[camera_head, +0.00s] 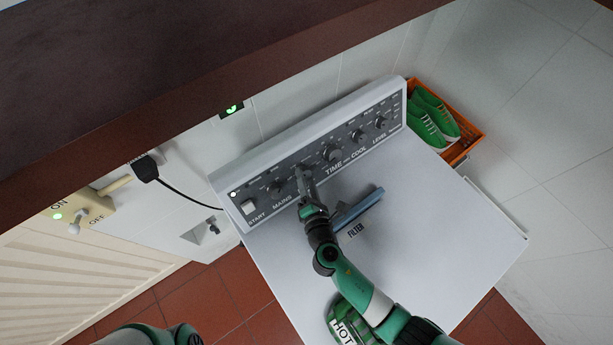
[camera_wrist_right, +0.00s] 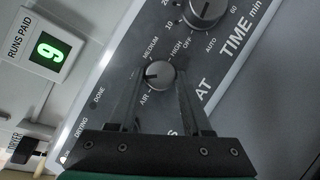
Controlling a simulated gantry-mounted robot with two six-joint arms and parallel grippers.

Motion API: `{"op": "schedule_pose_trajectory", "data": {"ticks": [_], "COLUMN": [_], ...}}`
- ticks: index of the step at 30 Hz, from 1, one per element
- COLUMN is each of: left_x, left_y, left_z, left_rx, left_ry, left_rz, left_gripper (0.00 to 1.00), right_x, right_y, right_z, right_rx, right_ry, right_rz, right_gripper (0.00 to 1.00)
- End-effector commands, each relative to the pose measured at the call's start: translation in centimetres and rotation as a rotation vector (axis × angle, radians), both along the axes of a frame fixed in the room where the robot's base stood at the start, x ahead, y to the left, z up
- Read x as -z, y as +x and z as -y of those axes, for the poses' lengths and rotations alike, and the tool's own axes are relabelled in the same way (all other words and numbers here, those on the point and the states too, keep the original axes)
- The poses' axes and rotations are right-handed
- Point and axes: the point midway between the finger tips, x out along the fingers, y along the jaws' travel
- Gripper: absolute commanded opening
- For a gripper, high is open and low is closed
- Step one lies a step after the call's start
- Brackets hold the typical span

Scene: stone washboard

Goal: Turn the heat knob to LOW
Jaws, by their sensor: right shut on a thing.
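The heat knob (camera_wrist_right: 159,74) is a round grey knob on the dark control strip in the right wrist view. Its pale pointer mark faces left, between the words AIR and MEDIUM. A LOW label is not readable there. My right gripper (camera_wrist_right: 158,88) has its two dark fingers on either side of this knob and is shut on it. In the head view my right gripper (camera_head: 304,178) reaches the control panel (camera_head: 240,183) left of the TIME knob (camera_head: 331,153) and covers the heat knob. Only part of my left arm shows at the bottom left; its gripper is out of view.
The TIME knob stands close to the gripped knob. Other knobs line the panel. A blue-grey filter handle (camera_head: 358,208) lies on the white top (camera_head: 460,235). An orange crate (camera_head: 468,131) with green shoes (camera_head: 432,117) sits right; a green HOT item (camera_head: 345,322) is near the front.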

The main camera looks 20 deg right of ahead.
Motion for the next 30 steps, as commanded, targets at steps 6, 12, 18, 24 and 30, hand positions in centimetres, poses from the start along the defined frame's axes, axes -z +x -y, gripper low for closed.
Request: {"op": "schedule_pose_trajectory", "data": {"ticks": [6,12,18,24,30], "left_x": [-0.62,-0.77,-0.79,-0.78,-0.78], "left_y": [0.0,0.0,0.0,0.0,0.0], "left_z": [0.0,0.0,0.0,0.0,0.0], "left_rx": [0.0,0.0,0.0,0.0,0.0], "left_ry": [0.0,0.0,0.0,0.0,0.0], "left_rz": [0.0,0.0,0.0,0.0,0.0], "left_gripper": [0.79,0.79,0.79,0.79,0.79], "right_x": [-0.24,-0.23,-0.2,-0.21,-0.2], "right_y": [0.04,0.07,0.07,0.08,0.08], "right_z": [-0.06,-0.09,-0.07,-0.06,-0.06], "right_rx": [0.044,0.062,0.067,0.067,0.067], "right_ry": [0.091,0.131,0.141,0.141,0.14], "right_rz": [-0.016,-0.022,-0.023,-0.023,-0.024], "right_gripper": [0.0,0.0,0.0,0.0,0.76]}}
